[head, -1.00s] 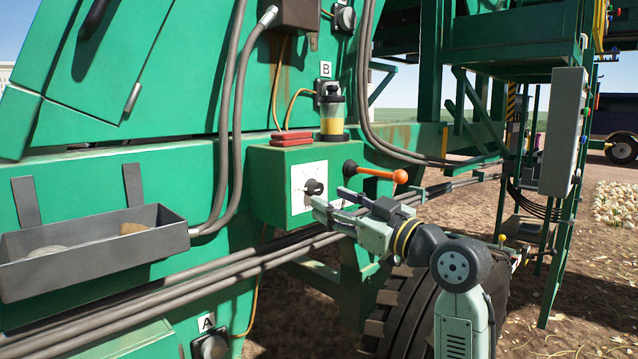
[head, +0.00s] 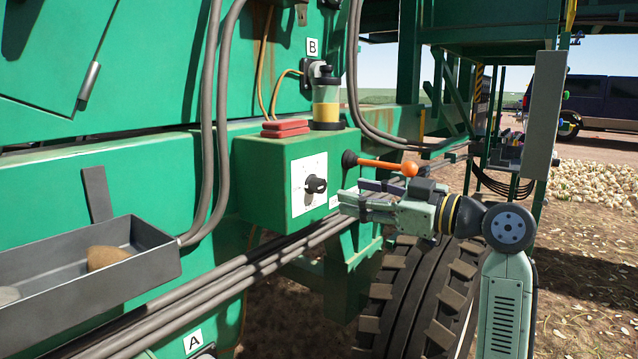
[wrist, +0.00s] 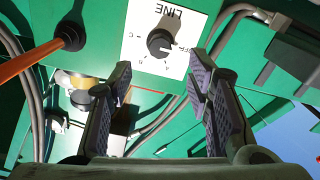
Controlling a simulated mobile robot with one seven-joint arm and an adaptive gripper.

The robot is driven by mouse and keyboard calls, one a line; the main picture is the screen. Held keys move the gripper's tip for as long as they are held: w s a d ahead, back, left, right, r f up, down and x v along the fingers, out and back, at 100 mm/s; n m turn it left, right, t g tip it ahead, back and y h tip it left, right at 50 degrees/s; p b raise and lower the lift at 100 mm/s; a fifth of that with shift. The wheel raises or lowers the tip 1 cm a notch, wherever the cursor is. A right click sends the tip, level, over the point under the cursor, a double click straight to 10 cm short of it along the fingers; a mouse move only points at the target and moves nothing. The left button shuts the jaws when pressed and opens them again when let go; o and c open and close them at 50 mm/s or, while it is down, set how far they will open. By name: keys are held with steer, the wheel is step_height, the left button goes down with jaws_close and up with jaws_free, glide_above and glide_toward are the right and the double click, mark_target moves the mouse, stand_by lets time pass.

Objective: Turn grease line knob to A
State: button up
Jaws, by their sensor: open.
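The grease line knob (head: 315,185) is a black rotary knob on a white label plate (head: 301,203), on the front of a green box (head: 265,185). In the wrist view, the knob (wrist: 160,44) appears upside down with "LINE", "OFF" and "C" around it. Its pointer seems to face the "OFF" side; smaller marks are hard to read. My gripper (head: 350,197) is open and empty, to the right of the knob in the head view and apart from it. In the wrist view, its two dark finger pads (wrist: 160,82) stand apart, with the knob beyond the gap between them.
An orange-handled lever (head: 380,164) sticks out of the box just above my gripper. Hoses (head: 215,290) run below the box. A grey tray (head: 85,285) juts out at left. A yellow grease cup (head: 326,112) and red blocks (head: 285,128) sit on top.

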mark_target(323, 186)
steer(key=p+x, duration=0.2)
steer(key=x, duration=0.6)
steer(key=shift+w+a, duration=0.2)
steer(key=shift+a, duration=0.05)
steer(key=shift+c, duration=0.5)
jaws_close()
